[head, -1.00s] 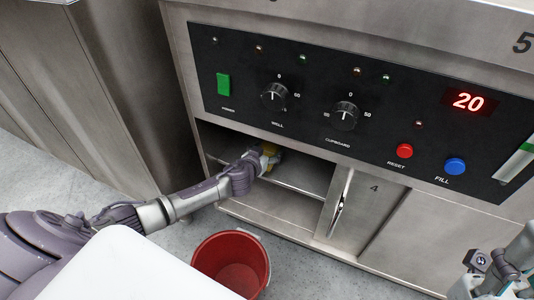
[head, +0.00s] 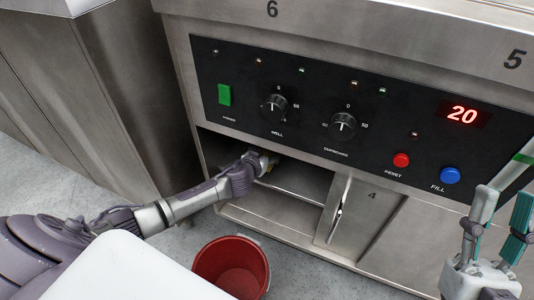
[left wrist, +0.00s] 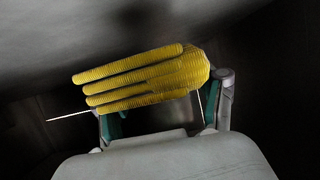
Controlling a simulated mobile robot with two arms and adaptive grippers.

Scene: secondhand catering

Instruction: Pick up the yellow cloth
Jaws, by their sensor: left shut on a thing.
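The yellow cloth (left wrist: 140,80) is a ribbed, folded bundle across the middle of the left wrist view. My left gripper (left wrist: 162,118) is shut on it, with a finger at each side of the bundle. In the head view my left gripper (head: 266,163) reaches into the open cupboard bay (head: 300,180) under the control panel. The cloth is almost wholly hidden there behind the gripper and the panel's lower edge. My right gripper (head: 504,205) is raised at the right edge, its fingers apart and empty.
A shelf divides the bay, and a cupboard door (head: 352,215) stands to its right. The control panel (head: 320,90) with knobs and buttons overhangs the bay. A red bucket (head: 230,268) stands on the floor below. A steel cabinet (head: 100,90) is at the left.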

